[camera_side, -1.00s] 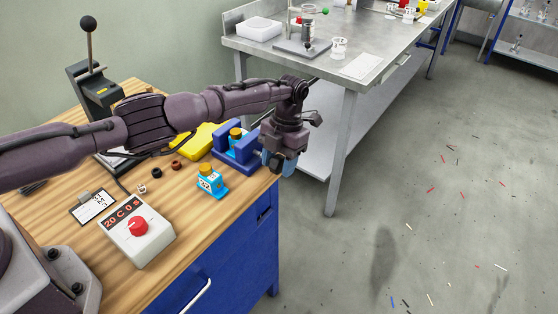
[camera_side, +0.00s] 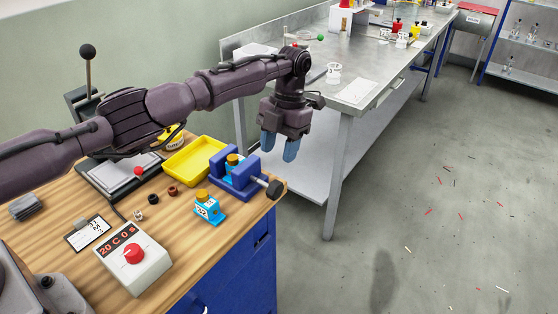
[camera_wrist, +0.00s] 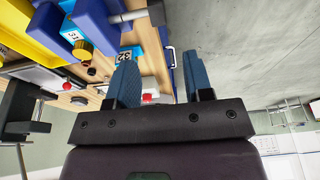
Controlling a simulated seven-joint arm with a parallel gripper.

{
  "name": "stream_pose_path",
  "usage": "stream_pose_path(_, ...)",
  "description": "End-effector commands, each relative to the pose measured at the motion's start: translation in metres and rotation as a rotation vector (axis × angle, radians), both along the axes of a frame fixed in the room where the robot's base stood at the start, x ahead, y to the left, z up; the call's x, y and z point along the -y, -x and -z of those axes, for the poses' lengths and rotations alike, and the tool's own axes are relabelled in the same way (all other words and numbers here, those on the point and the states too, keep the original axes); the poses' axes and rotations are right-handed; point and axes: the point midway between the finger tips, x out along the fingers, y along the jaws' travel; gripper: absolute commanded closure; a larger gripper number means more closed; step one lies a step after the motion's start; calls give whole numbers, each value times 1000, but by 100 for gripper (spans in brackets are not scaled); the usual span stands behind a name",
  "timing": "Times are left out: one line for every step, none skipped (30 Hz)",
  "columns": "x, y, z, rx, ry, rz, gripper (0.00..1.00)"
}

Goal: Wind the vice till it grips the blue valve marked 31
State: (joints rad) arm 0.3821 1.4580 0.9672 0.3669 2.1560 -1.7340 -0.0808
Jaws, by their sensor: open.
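The blue vice (camera_side: 234,187) stands at the right end of the wooden bench, its bar ending in a dark knob (camera_side: 274,189). The blue valve marked 31 (camera_wrist: 72,34), with an orange-yellow cap, sits between the vice jaws; it also shows in the side view (camera_side: 232,163). I cannot tell whether both jaws touch it. A second blue valve, marked 32 (camera_side: 208,208), stands on the bench in front of the vice; it also shows in the wrist view (camera_wrist: 124,56). My gripper (camera_side: 279,147) is open and empty, above and behind the knob, clear of the vice.
A yellow tray (camera_side: 181,174) lies beside the vice. A control box with a red knob (camera_side: 133,254), small rings (camera_side: 153,199) and a label card (camera_side: 87,233) are on the bench. A steel table (camera_side: 375,75) stands behind. The floor at right is open.

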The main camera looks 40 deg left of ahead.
Motion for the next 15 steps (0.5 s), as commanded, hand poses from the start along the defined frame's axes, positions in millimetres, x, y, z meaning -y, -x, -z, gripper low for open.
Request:
stream_pose_path(0,0,-5,1,0,0,53)
stream_pose_path(0,0,-7,1,0,0,53)
stream_pose_path(0,0,-9,1,0,-1,53)
stream_pose_path(0,0,-10,1,0,-1,53)
stream_pose_path(0,0,-11,0,0,-1,53)
stream_pose_path(0,0,-11,0,0,-1,53)
stream_pose_path(0,0,-11,0,0,-1,53)
stream_pose_path(0,0,-11,0,0,-1,53)
stream_pose_path(0,0,-11,0,0,-1,53)
stream_pose_path(0,0,-11,0,0,0,53)
stream_pose_path(0,0,-11,0,0,-1,53)
stream_pose_path(0,0,-11,0,0,0,53)
stream_pose_path(0,0,-11,0,0,0,53)
stream_pose_path(0,0,-12,0,0,0,53)
stream_pose_path(0,0,-14,1,1,0,53)
